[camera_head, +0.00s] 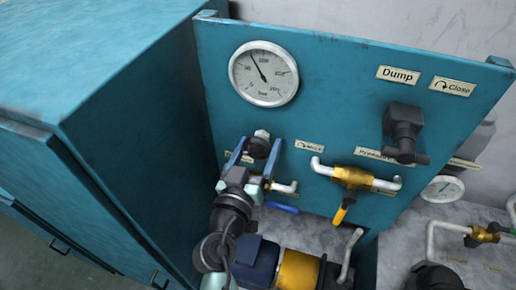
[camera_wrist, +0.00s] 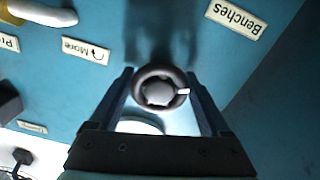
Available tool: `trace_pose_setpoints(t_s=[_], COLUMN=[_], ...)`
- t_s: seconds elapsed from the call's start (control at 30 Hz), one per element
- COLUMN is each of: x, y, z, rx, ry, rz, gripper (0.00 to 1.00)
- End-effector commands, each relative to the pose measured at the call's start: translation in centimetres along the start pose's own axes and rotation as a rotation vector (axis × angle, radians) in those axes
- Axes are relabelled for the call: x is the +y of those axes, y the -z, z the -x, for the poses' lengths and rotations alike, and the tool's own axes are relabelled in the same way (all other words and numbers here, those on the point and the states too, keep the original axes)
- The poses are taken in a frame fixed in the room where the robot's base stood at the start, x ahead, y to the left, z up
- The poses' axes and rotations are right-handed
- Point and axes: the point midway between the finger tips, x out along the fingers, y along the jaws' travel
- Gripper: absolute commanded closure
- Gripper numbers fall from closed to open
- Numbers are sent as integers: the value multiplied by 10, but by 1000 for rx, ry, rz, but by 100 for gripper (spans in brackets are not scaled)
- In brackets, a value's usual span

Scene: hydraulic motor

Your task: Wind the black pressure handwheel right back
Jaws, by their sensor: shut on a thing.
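The black handwheel (camera_head: 258,148) sticks out from the teal panel below the large gauge. In the wrist view it is a dark round wheel (camera_wrist: 141,90) with a pale hub and a small pale peg at its right side. My gripper (camera_head: 255,160) has its two blue fingers on either side of the wheel and is shut on it. The fingers (camera_wrist: 159,88) also flank the wheel in the wrist view. A "More" label (camera_wrist: 85,50) with a curved arrow is beside it. The large gauge (camera_head: 263,73) has its needle pointing up and left.
A brass valve (camera_head: 352,178) with a yellow lever is right of my gripper; a blue lever (camera_head: 282,208) is just below. A black dump handle (camera_head: 405,125) is at the upper right. A teal cabinet (camera_head: 100,70) stands close on the left.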

Motion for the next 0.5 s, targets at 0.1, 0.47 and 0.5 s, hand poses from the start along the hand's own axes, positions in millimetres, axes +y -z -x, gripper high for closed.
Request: trace_pose_setpoints(t_s=[0.1, 0.47, 0.5], x=[0, 2, 2], y=[-2, 0, 0], z=[0, 0, 0], rx=[0, 0, 0], ry=[-1, 0, 0], rz=[98, 439, 477], gripper=[75, 75, 75])
